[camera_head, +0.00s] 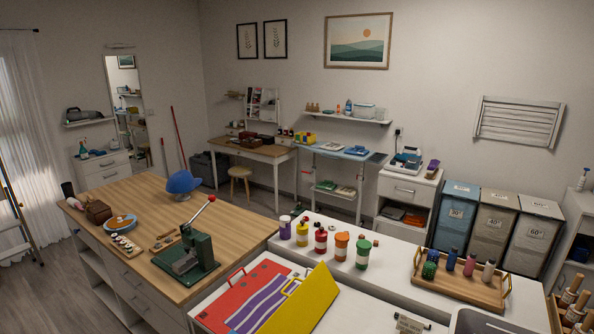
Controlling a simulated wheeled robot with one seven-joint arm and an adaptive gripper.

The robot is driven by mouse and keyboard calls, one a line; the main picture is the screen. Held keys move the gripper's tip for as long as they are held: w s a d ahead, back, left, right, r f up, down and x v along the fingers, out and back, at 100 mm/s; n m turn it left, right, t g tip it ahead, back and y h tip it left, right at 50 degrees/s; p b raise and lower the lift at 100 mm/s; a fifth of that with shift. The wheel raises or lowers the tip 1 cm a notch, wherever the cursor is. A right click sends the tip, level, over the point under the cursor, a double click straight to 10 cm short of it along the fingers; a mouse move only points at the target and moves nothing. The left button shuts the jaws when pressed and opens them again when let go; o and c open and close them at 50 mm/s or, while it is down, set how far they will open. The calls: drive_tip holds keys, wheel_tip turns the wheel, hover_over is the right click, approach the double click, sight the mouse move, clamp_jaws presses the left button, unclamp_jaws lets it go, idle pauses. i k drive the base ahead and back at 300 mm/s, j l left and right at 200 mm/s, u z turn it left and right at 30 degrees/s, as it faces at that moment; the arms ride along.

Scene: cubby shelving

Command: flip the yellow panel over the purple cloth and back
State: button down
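The yellow panel (310,299) is at the bottom middle of the head view, on the white worktop. It stands tilted up at the right of the purple cloth (250,311), with a yellow handle on its left edge. The cloth looks folded or striped, with pale bands, and lies on a light board. A red panel (229,297) with a red handle lies flat to the left of the cloth. My gripper is not in view.
Several coloured jars (341,247) stand behind the panels on the white worktop (385,267). A wooden tray (461,286) with bottles is at the right. A green press (190,255) with a red-tipped lever stands on the wooden table (137,197) at the left.

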sight(303, 309)
drive_tip(key=k+j, duration=0.1)
drive_tip(key=j, duration=0.4)
drive_tip(key=k+j, duration=0.1)
drive_tip(key=j, duration=0.9)
drive_tip(key=i+j, duration=0.55)
drive_tip(key=j, duration=0.25)
drive_tip(key=i+j, duration=0.55)
drive_tip(key=j, duration=0.25)
drive_tip(key=i+z, duration=0.05)
